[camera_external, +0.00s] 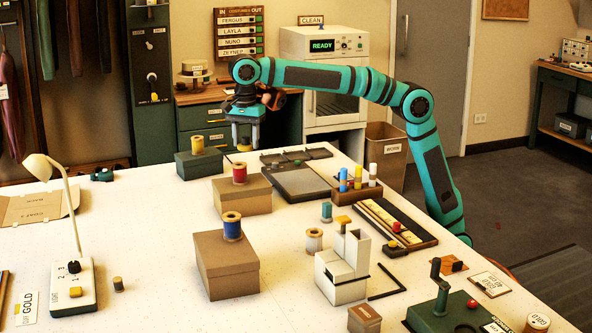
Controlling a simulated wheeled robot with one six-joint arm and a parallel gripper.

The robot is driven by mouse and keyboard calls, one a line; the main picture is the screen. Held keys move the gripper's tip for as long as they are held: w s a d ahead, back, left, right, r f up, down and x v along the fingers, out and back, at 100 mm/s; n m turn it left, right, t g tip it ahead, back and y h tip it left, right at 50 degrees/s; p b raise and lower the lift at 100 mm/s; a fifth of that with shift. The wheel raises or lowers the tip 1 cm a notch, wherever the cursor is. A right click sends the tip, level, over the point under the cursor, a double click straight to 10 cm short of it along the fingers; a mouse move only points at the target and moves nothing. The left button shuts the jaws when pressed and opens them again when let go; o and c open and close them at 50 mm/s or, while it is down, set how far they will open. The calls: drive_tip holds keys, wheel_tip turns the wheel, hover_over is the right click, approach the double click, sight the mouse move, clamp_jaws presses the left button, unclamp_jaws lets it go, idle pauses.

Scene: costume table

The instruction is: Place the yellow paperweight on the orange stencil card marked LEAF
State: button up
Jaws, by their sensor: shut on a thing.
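My gripper (245,143) points down over the far edge of the white table, beyond the box with the red spool. It is shut on a small yellow thing (244,148), which looks like the yellow paperweight; only a little of it shows at the fingertips. A small orange card (459,267) lies at the right front of the table, beside the green hand press. It may be the stencil card, but no marking on it can be read. It is far from my gripper.
Thread spools stand on a green box (199,166) and two brown boxes (228,273). A dark flat tray (295,184), a rack of coloured tubes (357,193), a white block (342,269) and the green press (444,313) crowd the right side. A lamp (58,205) stands left.

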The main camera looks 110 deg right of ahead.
drive_tip(key=s+a+n, duration=0.2)
drive_tip(key=a, duration=1.2)
drive_tip(key=n, duration=1.1)
hover_over(449, 264)
wheel_tip(449, 264, down, 12)
drive_tip(key=shift+r, duration=0.25)
drive_tip(key=shift+f, duration=2.1)
drive_tip(key=shift+f, duration=0.15)
drive_tip(key=o, duration=1.2)
